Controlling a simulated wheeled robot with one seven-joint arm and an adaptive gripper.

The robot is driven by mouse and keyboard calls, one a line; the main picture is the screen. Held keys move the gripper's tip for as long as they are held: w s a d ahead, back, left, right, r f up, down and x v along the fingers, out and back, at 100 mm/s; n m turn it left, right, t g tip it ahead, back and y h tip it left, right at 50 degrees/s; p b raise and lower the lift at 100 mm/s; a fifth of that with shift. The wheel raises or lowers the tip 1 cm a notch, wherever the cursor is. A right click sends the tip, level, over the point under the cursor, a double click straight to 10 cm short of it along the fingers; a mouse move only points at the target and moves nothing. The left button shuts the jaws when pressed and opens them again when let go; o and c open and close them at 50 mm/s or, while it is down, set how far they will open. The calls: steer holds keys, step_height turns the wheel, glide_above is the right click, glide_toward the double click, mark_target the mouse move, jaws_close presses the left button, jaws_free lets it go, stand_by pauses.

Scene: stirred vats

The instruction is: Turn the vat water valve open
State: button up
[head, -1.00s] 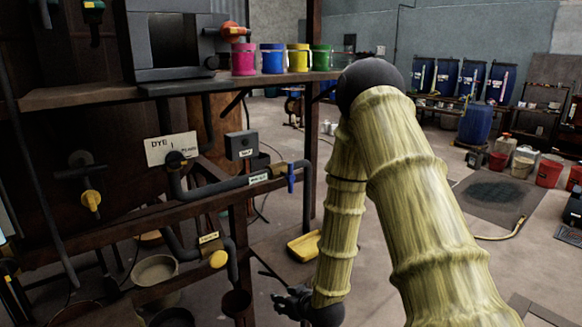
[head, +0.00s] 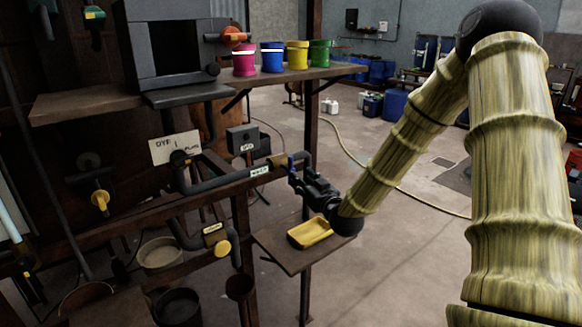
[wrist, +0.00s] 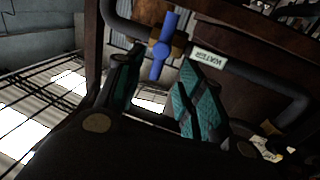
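The water valve has a blue lever handle on a dark grey pipe with a brass-coloured fitting. It shows in the head view (head: 291,163), partly covered by my gripper, and at the top centre of the wrist view (wrist: 161,58). A white label reading WATER (wrist: 209,59) is on the pipe beside it. My gripper (head: 297,178) is right at the valve in the head view. In the wrist view my gripper (wrist: 155,80) has its two teal-padded fingers apart. The blue handle lies just beyond and between the fingertips; whether they touch it I cannot tell.
A small shelf with a yellow tray (head: 310,233) is under my gripper. Coloured buckets (head: 271,57) stand on the upper shelf. A dark post (head: 307,130) rises behind the pipe. Open floor lies to the right.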

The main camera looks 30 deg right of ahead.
mark_target(292, 170)
steer(key=shift+w+d+p, duration=0.15)
steer(key=shift+w+p, duration=0.4)
steer(key=shift+w, duration=0.9)
steer(key=shift+w+d+p, duration=0.2)
steer(key=shift+w+p, duration=0.3)
steer(key=shift+w, duration=1)
steer(key=shift+w+d+p, duration=0.15)
steer(key=shift+w+p, duration=0.4)
steer(key=shift+w, duration=0.9)
steer(key=shift+c, duration=0.3)
jaws_close()
